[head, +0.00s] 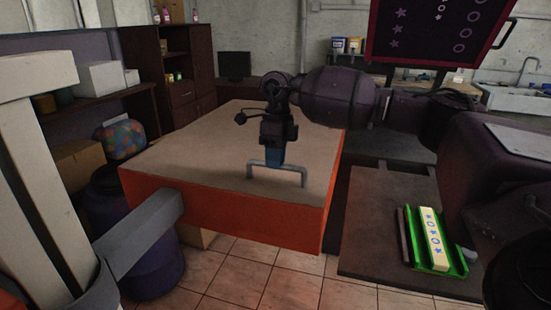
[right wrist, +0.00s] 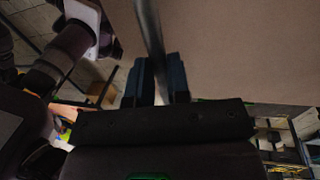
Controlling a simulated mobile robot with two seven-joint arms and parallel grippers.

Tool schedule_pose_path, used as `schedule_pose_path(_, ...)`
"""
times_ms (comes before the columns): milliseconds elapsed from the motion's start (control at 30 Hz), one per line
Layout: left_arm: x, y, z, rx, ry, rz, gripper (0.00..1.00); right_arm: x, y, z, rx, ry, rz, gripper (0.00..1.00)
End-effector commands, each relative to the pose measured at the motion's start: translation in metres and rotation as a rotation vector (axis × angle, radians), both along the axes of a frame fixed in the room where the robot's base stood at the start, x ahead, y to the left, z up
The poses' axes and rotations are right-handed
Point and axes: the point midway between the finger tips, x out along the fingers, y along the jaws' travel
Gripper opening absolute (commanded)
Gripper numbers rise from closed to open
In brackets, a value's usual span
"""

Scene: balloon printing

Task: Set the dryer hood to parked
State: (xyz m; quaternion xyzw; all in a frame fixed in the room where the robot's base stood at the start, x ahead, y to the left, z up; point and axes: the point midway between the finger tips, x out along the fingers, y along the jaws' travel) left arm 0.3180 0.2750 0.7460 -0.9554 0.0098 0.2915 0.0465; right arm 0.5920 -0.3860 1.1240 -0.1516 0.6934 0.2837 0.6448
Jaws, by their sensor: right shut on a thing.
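The dryer hood (head: 225,217) appears to be the wide orange box with a flat beige top, in the middle of the head view. A grey bar handle (head: 298,171) stands on its top near the front edge. My right gripper (head: 275,160) points down from above and is shut on this handle. In the right wrist view, the handle bar (right wrist: 150,40) runs between the two dark blue fingers of my right gripper (right wrist: 159,80). The beige top fills the upper right there. My left gripper is not in view.
A green tray (head: 462,265) with a yellow printed strip (head: 434,238) lies on a dark board (head: 385,205) at the right. A purple-framed screen (head: 435,35) hangs at the upper right. A pale post (head: 40,170) and dark blue drum (head: 150,265) stand left. Tiled floor is clear in front.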

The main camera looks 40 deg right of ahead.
Motion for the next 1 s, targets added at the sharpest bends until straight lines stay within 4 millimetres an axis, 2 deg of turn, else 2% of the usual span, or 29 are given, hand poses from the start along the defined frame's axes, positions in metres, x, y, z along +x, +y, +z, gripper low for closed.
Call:
schedule_pose_path(67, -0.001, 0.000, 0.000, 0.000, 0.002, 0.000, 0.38, 0.005, -0.001, 0.007, 0.003, -0.028, -0.003, 0.00)
schedule_pose_path(100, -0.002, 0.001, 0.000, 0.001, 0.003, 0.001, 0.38, 0.005, -0.001, 0.007, 0.003, -0.028, -0.003, 0.23)
schedule_pose_path(233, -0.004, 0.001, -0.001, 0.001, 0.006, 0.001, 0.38, 0.004, 0.000, 0.006, 0.003, -0.022, -0.003, 0.42)
schedule_pose_path(500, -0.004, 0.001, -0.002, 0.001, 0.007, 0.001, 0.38, 0.003, 0.000, 0.004, 0.002, -0.016, -0.003, 0.42)
schedule_pose_path(633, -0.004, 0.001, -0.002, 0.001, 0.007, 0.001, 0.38, 0.004, -0.001, 0.011, 0.002, -0.016, -0.003, 0.42)
schedule_pose_path(767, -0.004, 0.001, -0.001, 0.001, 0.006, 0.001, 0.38, 0.006, -0.004, 0.029, 0.001, -0.017, -0.002, 0.42)
schedule_pose_path(1000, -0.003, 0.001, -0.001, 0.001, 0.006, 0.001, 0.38, 0.011, -0.011, 0.073, 0.002, -0.020, -0.003, 0.42)
